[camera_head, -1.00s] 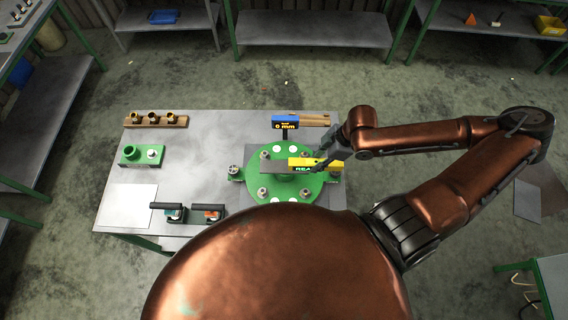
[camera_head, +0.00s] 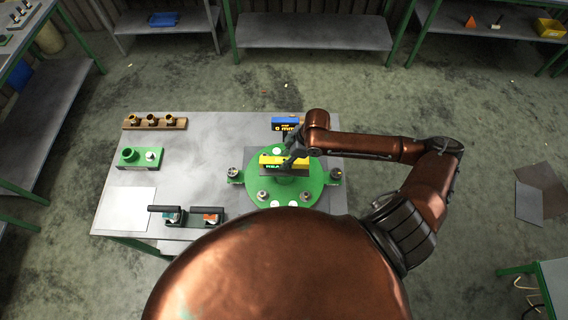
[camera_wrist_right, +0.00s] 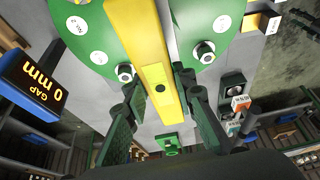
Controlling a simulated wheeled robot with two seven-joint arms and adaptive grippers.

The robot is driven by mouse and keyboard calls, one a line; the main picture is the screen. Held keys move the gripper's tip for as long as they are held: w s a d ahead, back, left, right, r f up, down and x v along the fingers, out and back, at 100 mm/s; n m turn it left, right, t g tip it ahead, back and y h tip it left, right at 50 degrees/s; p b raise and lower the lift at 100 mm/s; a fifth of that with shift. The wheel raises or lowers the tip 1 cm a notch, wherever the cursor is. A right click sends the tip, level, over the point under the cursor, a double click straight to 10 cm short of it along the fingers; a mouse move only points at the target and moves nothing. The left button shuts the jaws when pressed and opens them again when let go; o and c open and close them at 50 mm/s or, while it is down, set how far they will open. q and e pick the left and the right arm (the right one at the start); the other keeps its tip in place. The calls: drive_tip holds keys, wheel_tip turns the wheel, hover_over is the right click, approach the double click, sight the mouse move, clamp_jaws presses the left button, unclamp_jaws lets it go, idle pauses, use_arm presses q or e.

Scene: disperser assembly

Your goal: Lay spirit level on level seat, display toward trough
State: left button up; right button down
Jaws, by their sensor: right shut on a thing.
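The spirit level is a yellow bar (camera_head: 284,160) with a dark display on its near side showing green letters. My right gripper (camera_head: 296,153) is shut on it, above the green round plate (camera_head: 255,188). In the right wrist view the yellow level (camera_wrist_right: 146,45) runs up the picture between the two fingers (camera_wrist_right: 162,98), with a grey bar beside and beneath it. I cannot tell whether the level touches what is under it. The level seat and the trough cannot be made out for sure. My left gripper is not in view.
A blue gap display (camera_head: 283,122) stands behind the plate, partly hidden by my right arm; it reads 0 mm (camera_wrist_right: 36,84). A brown rack (camera_head: 155,123), a green block (camera_head: 139,158) and two small black-handled tools (camera_head: 207,216) stand left. The table's middle left is bare.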

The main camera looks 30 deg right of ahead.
drive_tip(key=shift+f+p, duration=0.45)
drive_tip(key=shift+f, duration=1.1)
drive_tip(key=shift+f, duration=0.1)
drive_tip(key=c, duration=1.6)
unclamp_jaws()
drive_tip(key=b+v, duration=0.1)
drive_tip(key=v, duration=1.1)
